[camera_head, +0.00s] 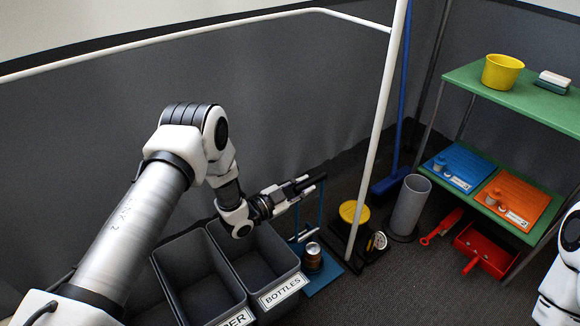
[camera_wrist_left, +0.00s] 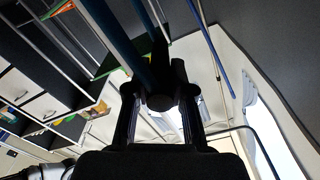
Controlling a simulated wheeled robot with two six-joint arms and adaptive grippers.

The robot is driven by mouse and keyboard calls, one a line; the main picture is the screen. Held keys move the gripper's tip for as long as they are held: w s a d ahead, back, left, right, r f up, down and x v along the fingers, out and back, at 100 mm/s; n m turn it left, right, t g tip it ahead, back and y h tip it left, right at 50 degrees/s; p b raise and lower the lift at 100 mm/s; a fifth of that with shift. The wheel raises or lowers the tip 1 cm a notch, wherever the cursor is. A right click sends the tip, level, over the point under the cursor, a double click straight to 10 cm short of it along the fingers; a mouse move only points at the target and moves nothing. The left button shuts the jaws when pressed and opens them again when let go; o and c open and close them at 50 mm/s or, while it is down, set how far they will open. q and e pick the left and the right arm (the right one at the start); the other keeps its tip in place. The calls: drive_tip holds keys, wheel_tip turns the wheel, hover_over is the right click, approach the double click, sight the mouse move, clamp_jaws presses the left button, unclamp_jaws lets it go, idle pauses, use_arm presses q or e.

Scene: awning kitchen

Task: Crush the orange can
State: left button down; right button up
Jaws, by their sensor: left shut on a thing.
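A can (camera_head: 313,257), brownish orange with a pale top, stands upright on the blue base (camera_head: 322,279) of a can crusher, right of the bins. The crusher's blue upright bars rise above it. My left gripper (camera_head: 312,184) is above the can at the top of these bars, shut on the crusher's dark handle. In the left wrist view, the left gripper's fingers (camera_wrist_left: 160,118) lie on both sides of the handle's dark round end (camera_wrist_left: 160,101), with blue bars (camera_wrist_left: 110,32) running upward. The right gripper is not in view; part of my right arm shows at the right edge.
Two grey bins (camera_head: 262,255), one marked BOTTLES, stand left of the crusher. A white pole (camera_head: 378,120) and a grey cylinder (camera_head: 409,206) stand to the right. A green shelf (camera_head: 515,95) holds a yellow bucket (camera_head: 502,72). A red dustpan (camera_head: 484,251) lies below.

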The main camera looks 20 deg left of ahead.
use_arm(q)
drive_tip(key=s+d+f+m+p, duration=0.1)
drive_tip(key=s+d+f+m, duration=0.1)
drive_tip(key=s+d, duration=0.2)
drive_tip(key=shift+d+f, duration=0.35)
drive_tip(key=shift+d, duration=1.25)
drive_tip(key=shift+s, duration=0.1)
drive_tip(key=c, duration=1)
unclamp_jaws()
